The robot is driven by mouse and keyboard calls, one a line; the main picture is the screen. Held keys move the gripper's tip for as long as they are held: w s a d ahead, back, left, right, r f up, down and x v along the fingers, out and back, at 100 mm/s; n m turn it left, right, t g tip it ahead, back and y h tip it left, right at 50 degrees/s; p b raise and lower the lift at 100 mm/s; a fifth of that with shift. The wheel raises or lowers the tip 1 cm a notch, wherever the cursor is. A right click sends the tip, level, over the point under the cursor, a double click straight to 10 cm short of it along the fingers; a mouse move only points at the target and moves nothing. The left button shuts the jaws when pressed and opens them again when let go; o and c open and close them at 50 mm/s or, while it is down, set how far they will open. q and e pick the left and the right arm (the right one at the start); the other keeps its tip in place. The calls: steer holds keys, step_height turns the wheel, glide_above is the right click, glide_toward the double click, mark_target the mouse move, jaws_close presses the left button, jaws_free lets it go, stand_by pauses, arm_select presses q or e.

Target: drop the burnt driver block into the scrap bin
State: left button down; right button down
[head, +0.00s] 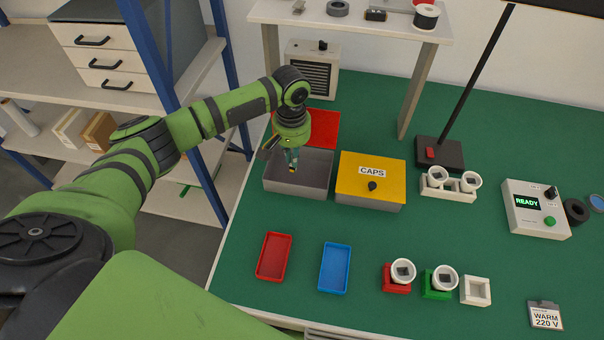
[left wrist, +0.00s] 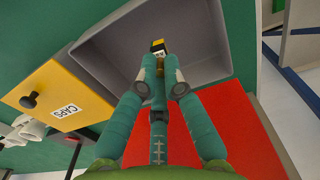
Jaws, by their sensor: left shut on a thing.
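My left gripper (head: 292,164) points down over the grey open bin (head: 296,187), which stands at the back left of the bench. In the left wrist view the gripper (left wrist: 159,66) is shut on a small block (left wrist: 158,46) with yellow and black parts and a pale label. The block sits between the fingertips above the bin's grey inside (left wrist: 203,38). The fingers cover part of the block, and I cannot tell burn marks on it. My right gripper is not in view.
Red (head: 274,257) and blue (head: 335,269) trays lie in front. A shelf rack post (head: 165,70) stands at the left.

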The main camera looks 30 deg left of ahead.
arm_select(q)
steer(key=c, duration=1.3)
jaws_free()
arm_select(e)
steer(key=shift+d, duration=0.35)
arm_select(q)
steer(key=shift+r, duration=0.1)
step_height(320, 180, up, 12)
steer(key=shift+f, duration=0.1)
